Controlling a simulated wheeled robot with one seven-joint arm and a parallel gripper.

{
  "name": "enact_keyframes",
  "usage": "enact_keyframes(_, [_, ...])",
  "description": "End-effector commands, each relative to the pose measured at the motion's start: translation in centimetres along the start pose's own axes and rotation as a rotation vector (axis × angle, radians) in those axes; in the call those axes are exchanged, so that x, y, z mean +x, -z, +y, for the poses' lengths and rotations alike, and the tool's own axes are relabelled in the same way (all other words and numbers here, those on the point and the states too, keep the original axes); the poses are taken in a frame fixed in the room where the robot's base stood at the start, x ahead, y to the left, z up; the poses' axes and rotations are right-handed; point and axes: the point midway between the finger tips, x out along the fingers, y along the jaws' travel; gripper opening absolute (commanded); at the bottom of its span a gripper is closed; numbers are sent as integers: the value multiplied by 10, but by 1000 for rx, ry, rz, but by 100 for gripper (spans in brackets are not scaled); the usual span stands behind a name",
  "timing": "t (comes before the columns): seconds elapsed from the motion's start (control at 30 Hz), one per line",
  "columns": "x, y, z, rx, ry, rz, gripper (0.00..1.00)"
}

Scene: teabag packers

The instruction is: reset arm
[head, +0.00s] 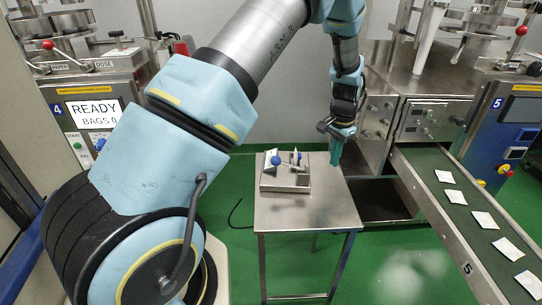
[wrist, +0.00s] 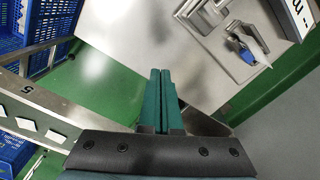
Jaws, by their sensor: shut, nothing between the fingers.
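My gripper (head: 336,150) hangs from my arm above the right back part of a small steel table (head: 305,213) in the head view. Its green fingers point down and are together, with nothing between them. In the wrist view the closed fingers (wrist: 160,95) show in the middle, with the steel table top (wrist: 150,40) beyond them. My arm reaches across the head view from the lower left to the upper right.
A small steel device with a blue knob (head: 276,161) sits on the table's back left. A conveyor (head: 460,215) with several white teabags runs on the right. Machine 4's screen (head: 95,113) reads READY, BAGS 0. Blue crates (wrist: 45,20) show in the wrist view.

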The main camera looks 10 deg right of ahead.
Motion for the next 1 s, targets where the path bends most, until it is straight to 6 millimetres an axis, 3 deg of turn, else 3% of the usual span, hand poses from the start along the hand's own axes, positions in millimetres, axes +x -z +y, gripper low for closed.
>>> enact_keyframes(0.1, [-10, 0, 0, 0, 0, 0, 0])
enact_keyframes(0.43, [-12, -2, -2, -6, 0, 1, 0])
enact_keyframes(0.57, [-30, -23, -21, -80, 3, 13, 0])
enact_keyframes(0.67, [-57, -65, -47, -206, 5, 28, 0])
enact_keyframes(0.8, [-99, -147, -77, -433, 15, 57, 0])
enact_keyframes(1.0, [-140, -267, -82, -746, 37, 95, 0])
